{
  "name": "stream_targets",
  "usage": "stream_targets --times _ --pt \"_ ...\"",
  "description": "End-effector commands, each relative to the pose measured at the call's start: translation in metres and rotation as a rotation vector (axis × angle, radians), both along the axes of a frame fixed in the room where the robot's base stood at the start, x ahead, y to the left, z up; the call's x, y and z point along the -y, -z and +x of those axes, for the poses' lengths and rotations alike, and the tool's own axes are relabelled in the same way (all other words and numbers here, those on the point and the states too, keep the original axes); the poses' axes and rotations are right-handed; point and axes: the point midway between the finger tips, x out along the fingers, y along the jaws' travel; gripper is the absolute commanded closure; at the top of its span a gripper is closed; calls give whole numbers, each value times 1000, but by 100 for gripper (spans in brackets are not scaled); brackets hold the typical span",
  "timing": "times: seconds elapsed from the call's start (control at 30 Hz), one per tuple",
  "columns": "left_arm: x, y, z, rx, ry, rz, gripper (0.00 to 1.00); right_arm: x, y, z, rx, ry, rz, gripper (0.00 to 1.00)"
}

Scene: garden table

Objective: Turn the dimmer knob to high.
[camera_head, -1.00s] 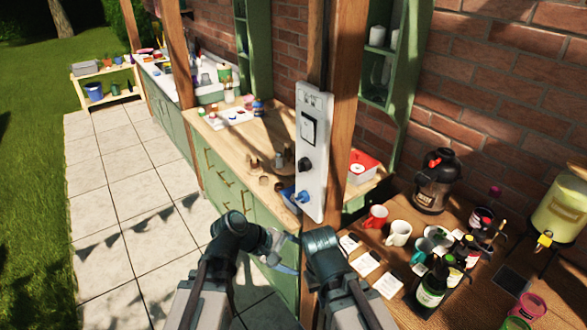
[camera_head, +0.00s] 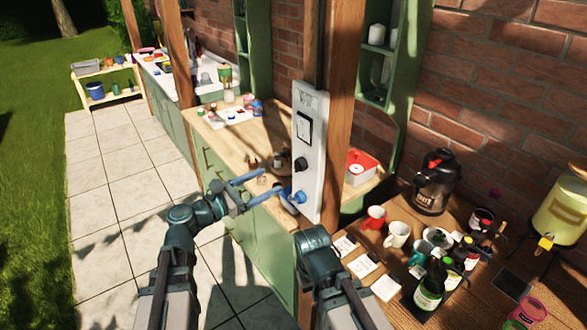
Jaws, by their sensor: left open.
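The dimmer knob (camera_head: 301,164) is a small black round knob on a white panel (camera_head: 311,110) fixed to the wooden post. A dark-framed rocker switch (camera_head: 304,127) sits above it and a blue fitting (camera_head: 299,197) below it. My left gripper (camera_head: 274,176) is open, with its two blue fingers spread and pointing right toward the panel. It is to the left of the knob and slightly lower, and appears apart from it. Nothing shows between the fingers. The knob's pointer is too small to read. My right arm is in front of the post, but its gripper does not show.
A wooden counter (camera_head: 222,141) with small items lies behind the left gripper. On the right table are a red mug (camera_head: 373,217), a white mug (camera_head: 397,235), bottles (camera_head: 430,288) and a black flask (camera_head: 434,182). The paved path at left is clear.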

Motion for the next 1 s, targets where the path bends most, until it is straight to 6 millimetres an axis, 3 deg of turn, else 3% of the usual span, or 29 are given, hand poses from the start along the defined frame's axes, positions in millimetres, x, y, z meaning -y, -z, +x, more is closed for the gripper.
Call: stream_targets --times 0.2,0.5,1.0 --pt "37 0 32 0 5 1 20 0 0 0 0 0 0 100" --pt "70 0 60 1 2 1 20 0 0 0 0 0 0 100" --pt "80 0 67 1 1 2 20 0 0 0 0 0 0 100"
